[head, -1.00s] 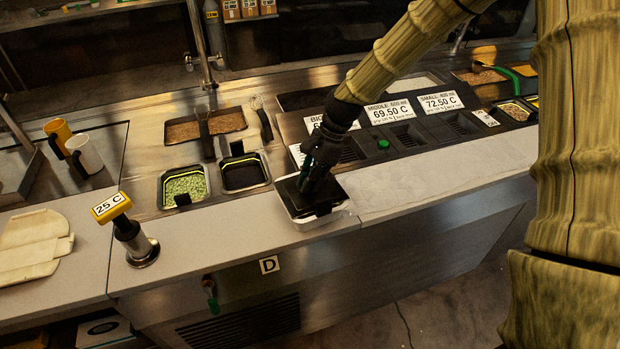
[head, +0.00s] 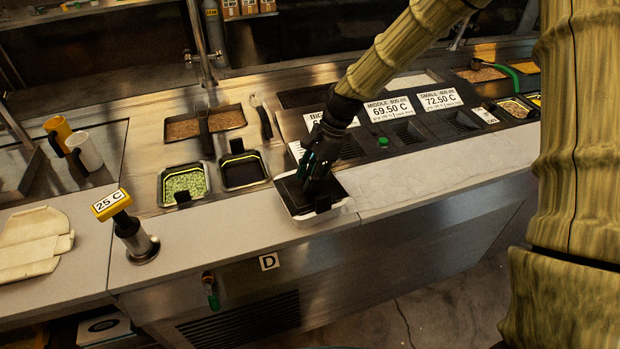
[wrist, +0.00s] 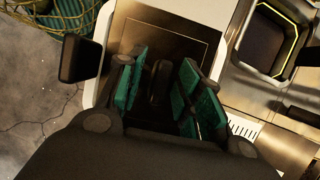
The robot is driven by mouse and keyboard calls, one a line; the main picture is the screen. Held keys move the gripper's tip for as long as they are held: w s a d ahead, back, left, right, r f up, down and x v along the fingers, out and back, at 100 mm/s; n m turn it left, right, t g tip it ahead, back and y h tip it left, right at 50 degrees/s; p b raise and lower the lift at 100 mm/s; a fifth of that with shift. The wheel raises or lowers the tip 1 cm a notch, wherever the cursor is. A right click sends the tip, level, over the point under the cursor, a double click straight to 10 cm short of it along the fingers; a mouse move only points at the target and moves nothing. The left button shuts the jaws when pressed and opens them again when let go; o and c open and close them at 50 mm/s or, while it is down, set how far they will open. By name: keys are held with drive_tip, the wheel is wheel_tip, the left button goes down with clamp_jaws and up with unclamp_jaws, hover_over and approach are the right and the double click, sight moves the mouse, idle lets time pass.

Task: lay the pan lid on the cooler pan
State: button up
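The pan lid (head: 291,193) looks like a dark square plate lying in a white-rimmed tray (head: 340,209) at the counter's front edge. In the wrist view the lid (wrist: 190,38) looks brown and metallic, with a dark upright knob (wrist: 160,82) near its middle. My gripper (head: 314,184) is over the lid. In the wrist view its teal-padded fingers (wrist: 160,92) stand on either side of the knob, with gaps showing. Two square pans sit left of the tray: one with green contents (head: 184,183), one dark inside (head: 243,173). Which is cooler cannot be read.
A 25 C display on a post (head: 134,237) stands left on the front counter. A brown-filled tray (head: 205,124) lies behind the pans. Panels reading 69.50 C (head: 390,110) and 72.50 C (head: 440,98) stand right.

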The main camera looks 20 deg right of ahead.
drive_tip(key=b+v, duration=0.3)
drive_tip(key=v, duration=0.8)
drive_tip(key=shift+r, duration=0.3)
